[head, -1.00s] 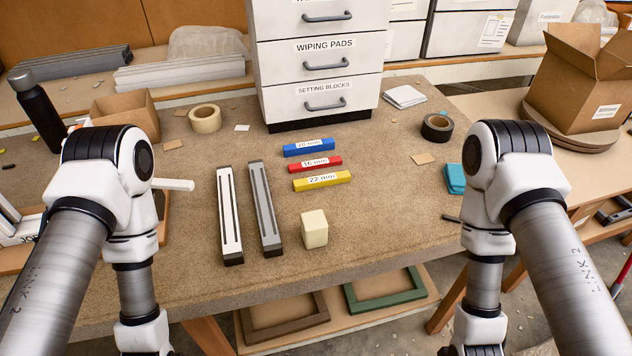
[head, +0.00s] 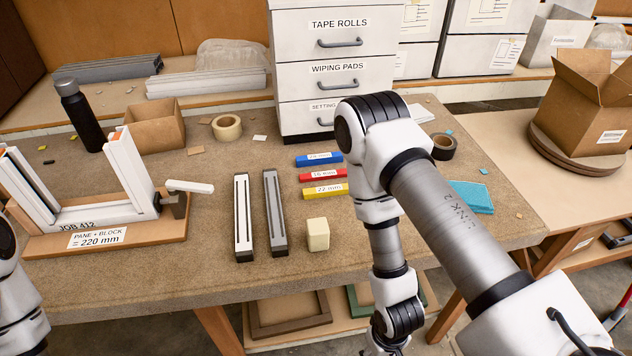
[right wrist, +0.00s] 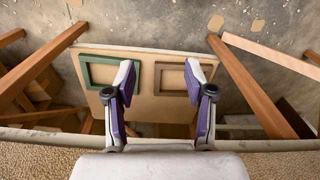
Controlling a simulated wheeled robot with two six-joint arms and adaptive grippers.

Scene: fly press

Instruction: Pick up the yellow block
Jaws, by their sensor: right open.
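The yellow block (head: 324,191), labelled 22 mm, lies on the brown workbench (head: 210,275). It is the nearest of three coloured blocks, below the red block (head: 322,175) and the blue block (head: 318,159). My right arm covers its right end in the head view. My right gripper (right wrist: 161,90) is open and empty in the right wrist view, pointing down past the bench's front edge with the floor and lower shelf beyond. My left gripper is outside both views; only part of my left arm shows at the left edge.
A cream block (head: 318,234) stands in front of the coloured blocks. White and grey slotted bars (head: 244,215) lie to its left. A frame on the JOB 412 board (head: 150,235) stands at left. A drawer cabinet (head: 330,50) stands behind the blocks.

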